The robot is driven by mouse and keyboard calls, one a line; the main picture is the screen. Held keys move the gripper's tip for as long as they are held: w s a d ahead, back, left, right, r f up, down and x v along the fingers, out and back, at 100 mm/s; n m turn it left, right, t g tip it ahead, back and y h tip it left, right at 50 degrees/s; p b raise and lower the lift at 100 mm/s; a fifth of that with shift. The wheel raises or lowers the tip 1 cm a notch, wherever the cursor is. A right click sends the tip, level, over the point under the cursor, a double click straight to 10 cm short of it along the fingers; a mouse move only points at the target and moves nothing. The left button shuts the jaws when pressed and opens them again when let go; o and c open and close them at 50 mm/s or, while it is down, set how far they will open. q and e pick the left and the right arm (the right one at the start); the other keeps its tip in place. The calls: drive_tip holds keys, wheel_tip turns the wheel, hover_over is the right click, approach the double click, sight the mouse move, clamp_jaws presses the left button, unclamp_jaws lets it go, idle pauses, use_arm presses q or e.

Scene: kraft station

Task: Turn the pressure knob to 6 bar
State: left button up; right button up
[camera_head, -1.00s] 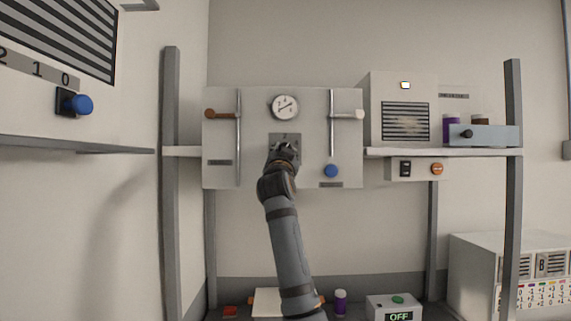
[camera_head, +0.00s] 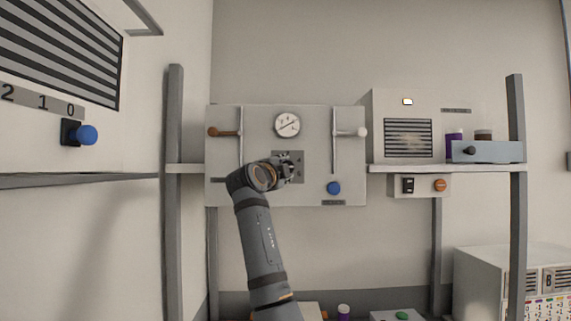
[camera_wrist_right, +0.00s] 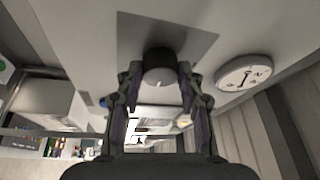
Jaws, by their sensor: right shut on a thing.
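The pressure knob (camera_wrist_right: 159,68) is dark and round with a light mark on its face. It sits on a grey square plate (camera_head: 297,157) in the middle of the wall panel (camera_head: 222,183). My right gripper (camera_head: 290,171) comes at it from the left and hides it in the head view. In the right wrist view my right gripper (camera_wrist_right: 160,88) has a finger on each side of the knob and is shut on it. The round white gauge (camera_head: 287,125) is above the plate and also shows in the wrist view (camera_wrist_right: 243,72). Its reading is too small to tell. My left gripper is out of view.
An orange-brown lever (camera_head: 224,132) and a white-ended lever (camera_head: 350,132) flank the gauge. A blue knob (camera_head: 334,188) is low on the panel. A shelf (camera_head: 445,168) at right holds a vented box (camera_head: 390,112) and a blue-grey holder (camera_head: 490,152).

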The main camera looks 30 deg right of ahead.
drive_tip(key=shift+r+m+g+y+p, duration=0.2)
drive_tip(key=shift+m+g+y+p, duration=0.2)
drive_tip(key=shift+m+p, duration=0.9)
drive_tip(key=shift+r+m+g+y+p, duration=0.2)
drive_tip(key=shift+m+g+y+p, duration=0.35)
drive_tip(key=shift+m, duration=1.25)
drive_tip(key=o, duration=1.2)
drive_tip(key=shift+w+f, duration=0.1)
drive_tip(key=shift+w, duration=0.05)
drive_tip(key=shift+a, duration=0.1)
drive_tip(key=v, duration=1.2)
